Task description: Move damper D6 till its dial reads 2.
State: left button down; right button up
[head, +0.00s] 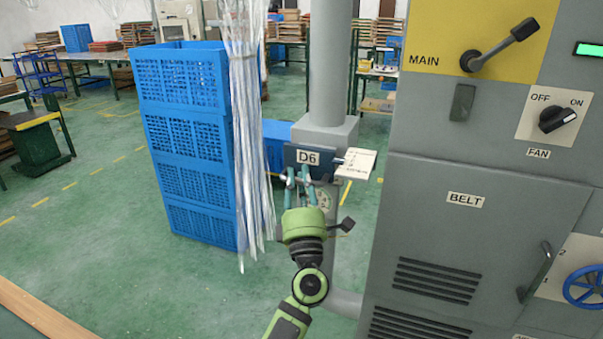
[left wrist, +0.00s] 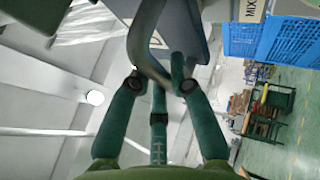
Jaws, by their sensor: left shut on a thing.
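Damper D6 (head: 318,165) is a grey box on the vertical pipe, with a "D6" label on its front. A pale dial plate (head: 358,163) sticks out at its right; its small marks are too fine to read. My left gripper (head: 300,183), green with teal fingers, reaches up from below to the front of the damper, just under the label. In the left wrist view its fingers (left wrist: 160,82) are shut around a curved grey metal handle (left wrist: 143,45) below the damper box. The fingers partly hide this handle in the head view. My right gripper is out of view.
Clear hanging strips (head: 247,130) and stacked blue crates (head: 190,150) stand close left of the damper. A grey cabinet (head: 470,225) with a main lever, fan knob and blue handwheel (head: 585,287) fills the right. A dark handle (head: 346,224) juts from the pipe lower down.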

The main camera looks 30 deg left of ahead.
pick_arm(q)
jog(key=shift+w+r, duration=0.1)
jog(key=shift+r, duration=0.05)
jog(key=c, duration=1.1)
grip_release()
jog(key=shift+w+a+f, duration=0.1)
jog(key=shift+w+f, duration=0.1)
jog(key=shift+w, duration=0.2)
jog(key=shift+s+r, duration=0.1)
jog(key=shift+s, duration=0.1)
jog(key=shift+s+d+f, duration=0.2)
jog(key=shift+d+f, duration=0.05)
jog(key=shift+f, duration=0.1)
jog(key=v, duration=1.1)
jog(key=shift+s+r, duration=0.15)
jog(key=shift+d, duration=0.1)
